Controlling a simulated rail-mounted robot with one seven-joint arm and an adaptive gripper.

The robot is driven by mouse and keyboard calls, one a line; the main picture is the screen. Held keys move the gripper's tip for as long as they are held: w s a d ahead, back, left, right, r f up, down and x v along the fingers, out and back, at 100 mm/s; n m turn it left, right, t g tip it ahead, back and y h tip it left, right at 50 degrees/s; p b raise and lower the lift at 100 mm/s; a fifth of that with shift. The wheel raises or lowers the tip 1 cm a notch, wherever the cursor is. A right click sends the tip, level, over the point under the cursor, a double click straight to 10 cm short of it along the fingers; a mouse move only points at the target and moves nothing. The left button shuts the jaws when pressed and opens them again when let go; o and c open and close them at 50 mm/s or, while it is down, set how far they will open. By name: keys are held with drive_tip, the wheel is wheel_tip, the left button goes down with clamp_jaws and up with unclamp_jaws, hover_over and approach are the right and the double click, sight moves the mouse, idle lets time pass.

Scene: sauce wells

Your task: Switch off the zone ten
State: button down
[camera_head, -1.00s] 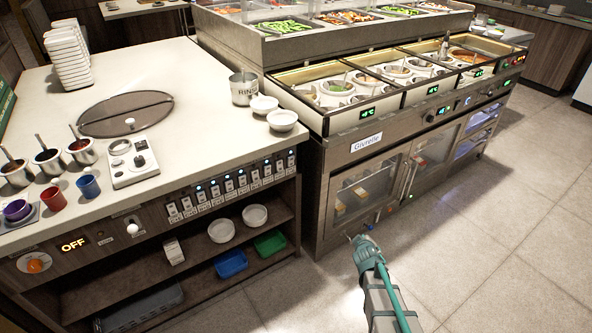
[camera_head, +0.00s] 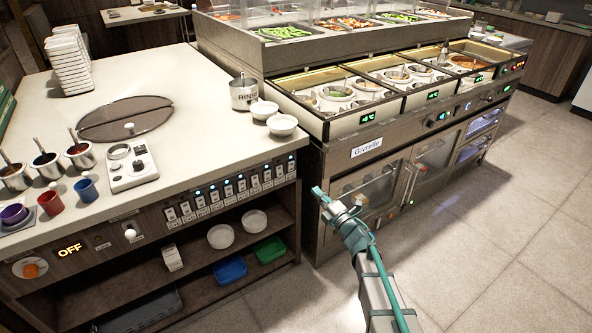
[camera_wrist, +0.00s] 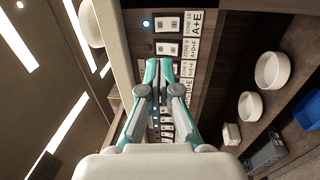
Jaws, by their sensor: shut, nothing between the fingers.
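A row of rocker switches (camera_head: 228,190) runs along the front of the counter, with white labels beneath and small indicator lights above, several glowing blue. In the wrist view the topmost switch (camera_wrist: 167,23) has a label ending in "A+E" and a lit blue light (camera_wrist: 146,23). My gripper (camera_head: 319,192) is shut and empty, to the right of the row in the head view. In the wrist view my gripper (camera_wrist: 159,66) overlaps the row, hiding some switches.
An orange knob (camera_head: 31,269) sits beside an "OFF" display (camera_head: 70,250) at the counter's left end. Open shelves below hold white bowls (camera_head: 221,236) and a blue tray (camera_head: 230,267). A refrigerated unit (camera_head: 366,148) stands right of the counter. The floor in front is clear.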

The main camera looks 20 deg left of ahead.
sight(292, 164)
drive_tip(key=p+x, duration=0.1)
drive_tip(key=x, duration=1.3)
